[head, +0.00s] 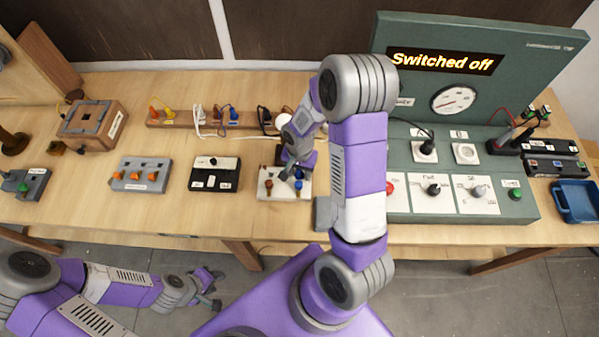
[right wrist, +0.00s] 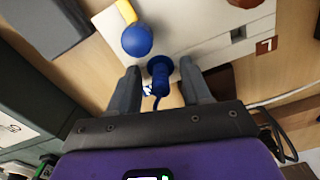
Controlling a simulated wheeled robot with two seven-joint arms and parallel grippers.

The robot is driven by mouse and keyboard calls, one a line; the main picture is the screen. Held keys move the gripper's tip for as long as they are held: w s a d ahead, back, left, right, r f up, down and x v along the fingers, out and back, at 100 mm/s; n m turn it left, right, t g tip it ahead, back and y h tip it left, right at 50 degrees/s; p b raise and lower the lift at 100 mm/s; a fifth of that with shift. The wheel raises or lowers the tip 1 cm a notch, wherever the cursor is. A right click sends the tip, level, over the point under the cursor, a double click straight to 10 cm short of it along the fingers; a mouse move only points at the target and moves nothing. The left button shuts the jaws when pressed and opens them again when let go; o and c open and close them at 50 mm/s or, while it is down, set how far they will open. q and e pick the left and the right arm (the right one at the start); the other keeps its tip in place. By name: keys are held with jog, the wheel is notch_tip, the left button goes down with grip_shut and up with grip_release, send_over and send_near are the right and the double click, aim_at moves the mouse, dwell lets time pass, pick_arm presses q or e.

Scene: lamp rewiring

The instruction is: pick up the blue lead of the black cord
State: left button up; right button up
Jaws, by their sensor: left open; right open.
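I cannot tell whether this lead joins a black cord. My right gripper (right wrist: 162,82) is open, with one finger on each side of the plug. In the head view my right gripper (head: 293,172) is over the white block (head: 284,195), and my arm hides part of it. My left gripper (head: 213,290) is open and empty, low in front of the table.
A blue ball knob (right wrist: 137,40) with a yellow part stands close beyond the plug. A black cable (right wrist: 277,135) shows at lower right in the right wrist view. A rack of leads (head: 180,118) is behind the block. A green test panel (head: 515,208) reads "Switched off".

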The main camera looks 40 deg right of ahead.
grip_shut()
